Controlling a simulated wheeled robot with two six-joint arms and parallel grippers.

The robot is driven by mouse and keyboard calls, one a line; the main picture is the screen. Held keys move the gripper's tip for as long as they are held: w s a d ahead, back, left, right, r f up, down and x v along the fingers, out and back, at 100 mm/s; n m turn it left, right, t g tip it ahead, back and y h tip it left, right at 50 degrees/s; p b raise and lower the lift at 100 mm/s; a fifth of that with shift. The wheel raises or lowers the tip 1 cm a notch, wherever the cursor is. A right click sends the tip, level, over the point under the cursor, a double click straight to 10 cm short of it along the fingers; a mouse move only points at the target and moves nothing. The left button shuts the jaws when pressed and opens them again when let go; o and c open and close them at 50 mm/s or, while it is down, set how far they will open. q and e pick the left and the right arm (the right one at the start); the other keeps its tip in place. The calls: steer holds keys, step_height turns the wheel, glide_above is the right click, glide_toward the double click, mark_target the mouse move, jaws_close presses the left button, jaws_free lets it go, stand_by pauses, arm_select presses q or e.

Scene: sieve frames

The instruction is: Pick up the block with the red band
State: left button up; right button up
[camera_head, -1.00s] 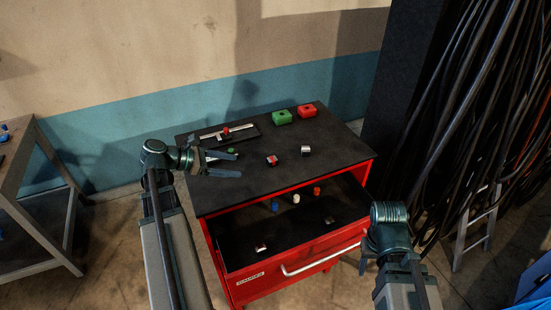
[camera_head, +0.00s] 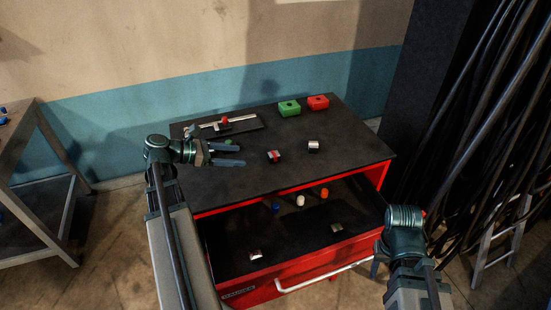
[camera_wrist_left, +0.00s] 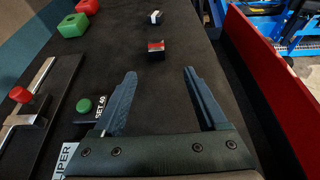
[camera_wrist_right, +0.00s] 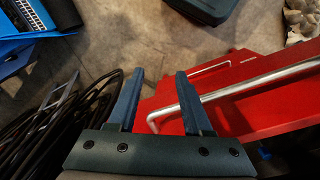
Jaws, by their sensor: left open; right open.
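The block with the red band (camera_head: 274,157) lies on the black top of the red cabinet (camera_head: 340,150). It also shows in the left wrist view (camera_wrist_left: 156,50), ahead of the fingers and roughly in line with the gap between them. My left gripper (camera_head: 242,156) is open and empty over the top, to the left of the block and apart from it. In the left wrist view its two fingers (camera_wrist_left: 162,78) are spread wide. My right gripper (camera_wrist_right: 157,76) is open and empty in front of the cabinet, by the drawer handle (camera_wrist_right: 245,90).
A block with a white band (camera_head: 313,146) lies right of the red-banded one. Green (camera_head: 289,108) and red (camera_head: 318,102) boxes stand at the back, a caliper (camera_head: 222,125) at back left. The open drawer (camera_head: 300,240) holds several small pieces. Black cables (camera_head: 480,120) hang at right.

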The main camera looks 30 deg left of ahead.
arm_select(q)
steer(key=b, duration=0.3)
glide_toward(272, 154)
steer(key=w+d+f, duration=0.2)
steer(key=d, duration=0.1)
steer(key=shift+w+f, duration=0.15)
steer(key=shift+f, duration=0.1)
steer(key=shift+w+d, duration=0.25)
steer(key=x, duration=0.1)
steer(key=b+x, duration=0.1)
steer(key=x, duration=0.3)
steer(key=shift+w+a+r, duration=0.1)
steer(key=shift+w+r, duration=0.1)
steer(key=shift+w, duration=0.2)
steer(key=shift+c, duration=0.2)
jaws_close()
